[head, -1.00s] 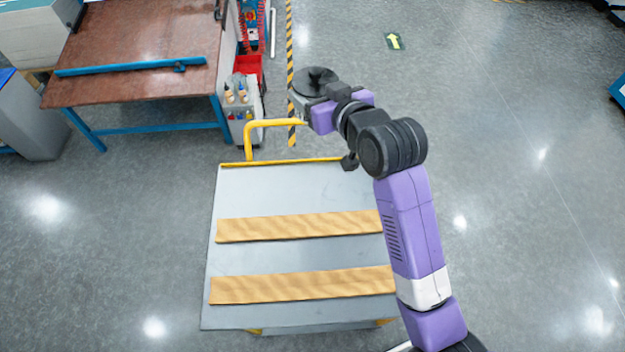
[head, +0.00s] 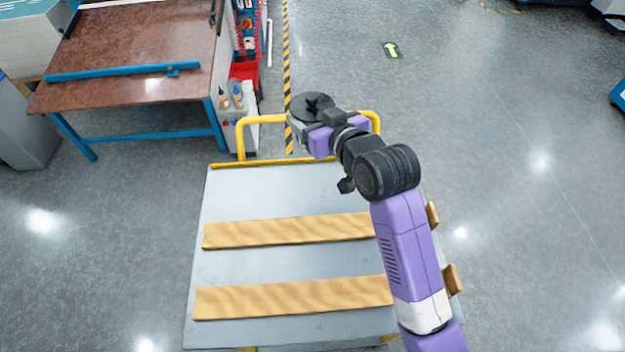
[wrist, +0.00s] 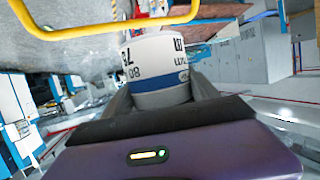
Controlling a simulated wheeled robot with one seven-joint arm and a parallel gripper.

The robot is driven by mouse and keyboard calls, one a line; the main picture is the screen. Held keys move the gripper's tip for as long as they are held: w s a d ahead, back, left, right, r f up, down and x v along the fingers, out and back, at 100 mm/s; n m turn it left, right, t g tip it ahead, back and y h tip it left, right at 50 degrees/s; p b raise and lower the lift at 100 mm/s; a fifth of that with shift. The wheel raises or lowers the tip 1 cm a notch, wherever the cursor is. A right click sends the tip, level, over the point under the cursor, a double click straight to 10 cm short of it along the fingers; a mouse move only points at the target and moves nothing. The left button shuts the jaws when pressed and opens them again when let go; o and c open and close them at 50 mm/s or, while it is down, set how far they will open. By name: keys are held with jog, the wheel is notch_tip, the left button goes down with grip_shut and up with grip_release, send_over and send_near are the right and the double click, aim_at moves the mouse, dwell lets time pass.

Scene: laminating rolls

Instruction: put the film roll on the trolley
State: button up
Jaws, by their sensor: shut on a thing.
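The film roll (wrist: 158,68) is white with a blue band and black print. In the wrist view it stands between the two fingers of my gripper (wrist: 162,96). In the head view its black top end (head: 310,106) shows. My gripper (head: 313,120) is shut on the roll and holds it near the far end of the trolley, by the yellow handle. The trolley (head: 285,265) has a grey deck with two wooden strips across it. My arm hides part of its right side.
The yellow trolley handle (head: 240,140) rises at the far end and shows close by in the wrist view (wrist: 110,28). A brown-topped bench (head: 130,95) with blue legs stands at the left. Open floor (head: 520,220) lies to the right.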

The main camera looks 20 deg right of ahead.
notch_tip(320, 180, down, 18)
jog(key=shift+f, duration=0.2)
jog(key=shift+f, duration=0.1)
dwell(0.3)
jog(key=o, duration=1.5)
jog(key=shift+b, duration=0.3)
jog(key=a+v, duration=0.1)
jog(key=v, duration=1.1)
jog(key=shift+d+b, duration=0.4)
jog(key=shift+d, duration=0.05)
jog(key=shift+s, duration=0.1)
